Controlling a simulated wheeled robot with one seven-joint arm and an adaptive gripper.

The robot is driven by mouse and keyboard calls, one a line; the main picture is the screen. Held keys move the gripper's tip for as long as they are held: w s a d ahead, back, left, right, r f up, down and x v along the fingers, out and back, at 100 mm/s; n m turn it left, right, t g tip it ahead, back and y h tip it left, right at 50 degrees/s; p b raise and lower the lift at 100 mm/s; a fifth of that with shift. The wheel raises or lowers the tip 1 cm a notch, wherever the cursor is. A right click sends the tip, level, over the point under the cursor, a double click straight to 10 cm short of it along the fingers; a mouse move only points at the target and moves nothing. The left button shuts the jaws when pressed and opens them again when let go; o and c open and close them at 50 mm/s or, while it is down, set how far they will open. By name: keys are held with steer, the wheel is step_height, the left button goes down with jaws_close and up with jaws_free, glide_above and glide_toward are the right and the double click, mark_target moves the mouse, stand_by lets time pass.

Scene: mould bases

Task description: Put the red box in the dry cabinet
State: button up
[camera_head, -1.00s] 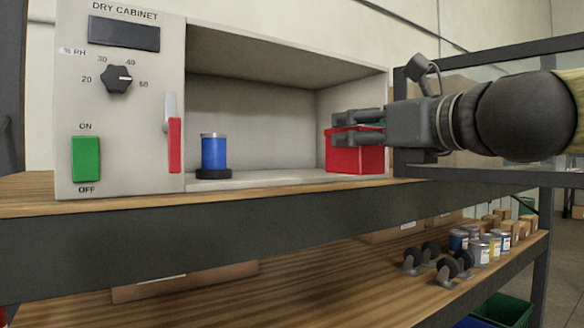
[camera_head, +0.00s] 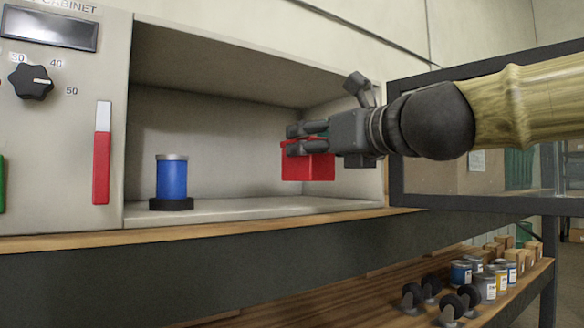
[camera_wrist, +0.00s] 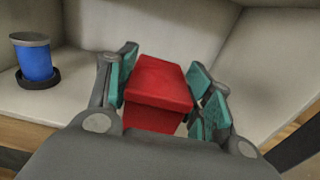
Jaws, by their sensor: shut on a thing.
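The red box (camera_head: 308,162) is held in my gripper (camera_head: 308,140), which is shut on it. In the wrist view the red box (camera_wrist: 158,90) sits between the teal finger pads of my gripper (camera_wrist: 160,92). The dry cabinet (camera_head: 205,55) is open at the front, with its control panel at the left. In the head view the box is at the right part of the cabinet opening and looks raised above the cabinet floor (camera_head: 270,209). How deep it is inside I cannot tell.
A blue can (camera_head: 172,178) on a dark round base stands at the left of the cabinet's inside. The cabinet floor between it and the box is clear. A glass-paned open door (camera_head: 395,140) stands at the right. The lower shelf holds castors (camera_head: 452,303) and tins.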

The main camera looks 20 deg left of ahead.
steer(key=w, duration=0.2)
steer(key=w+a+p, duration=0.1)
steer(key=w, duration=0.1)
steer(key=shift+a+f, duration=0.15)
steer(key=shift+f, duration=0.05)
steer(key=p+x, duration=0.1)
steer(key=x, duration=0.1)
steer(key=f+p+x, duration=0.1)
steer(key=x, duration=0.1)
steer(key=shift+w+a, duration=0.1)
steer(key=shift+a, duration=0.2)
steer(key=shift+s+f+p, duration=0.5)
steer(key=shift+s+p, duration=0.1)
steer(key=shift+s, duration=0.15)
steer(key=shift+s+f, duration=0.1)
steer(key=shift+f, duration=0.25)
steer(key=shift+w+f, duration=0.55)
steer(key=shift+s+r, duration=0.1)
steer(key=shift+s, duration=0.25)
steer(key=o, duration=1.3)
steer(key=shift+w+f, duration=0.2)
steer(key=shift+f, duration=0.05)
steer(key=shift+s, duration=0.2)
